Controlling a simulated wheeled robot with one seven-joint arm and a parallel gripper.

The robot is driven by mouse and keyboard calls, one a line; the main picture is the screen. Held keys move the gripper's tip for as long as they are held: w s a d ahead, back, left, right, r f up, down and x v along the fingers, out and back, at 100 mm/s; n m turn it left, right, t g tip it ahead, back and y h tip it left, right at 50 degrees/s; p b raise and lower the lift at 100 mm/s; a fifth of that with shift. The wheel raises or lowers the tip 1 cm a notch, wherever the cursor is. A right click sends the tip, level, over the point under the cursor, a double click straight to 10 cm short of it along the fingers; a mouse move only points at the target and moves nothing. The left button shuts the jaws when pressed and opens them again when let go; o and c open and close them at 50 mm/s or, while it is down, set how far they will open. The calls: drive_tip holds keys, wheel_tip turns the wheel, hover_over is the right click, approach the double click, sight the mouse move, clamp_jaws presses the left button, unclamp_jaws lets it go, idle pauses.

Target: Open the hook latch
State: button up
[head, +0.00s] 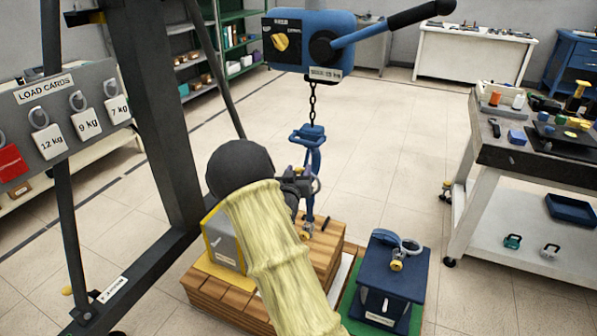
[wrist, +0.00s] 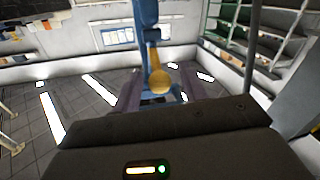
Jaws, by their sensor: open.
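The blue hook (head: 309,150) hangs on a chain below the blue hoist, and it also shows in the wrist view (wrist: 147,14). A brass-coloured latch lever with a round end (wrist: 159,80) runs down in front of the hook in the wrist view. My gripper (head: 303,184) is at the hook's left side in the head view. In the wrist view its two open fingers (wrist: 160,88) stand to either side of the latch's round end. I cannot tell whether either finger touches it. The latch is largely hidden in the head view.
A wooden crate (head: 328,247) stands below the hook. A dark blue block with a shackle (head: 395,275) stands on a green base to the right. Load cards (head: 84,112) hang on a board at left. A workbench (head: 540,160) is at right. Open floor lies behind.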

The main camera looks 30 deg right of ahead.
clamp_jaws()
drive_tip(key=shift+w+r, duration=0.1)
idle(0.3)
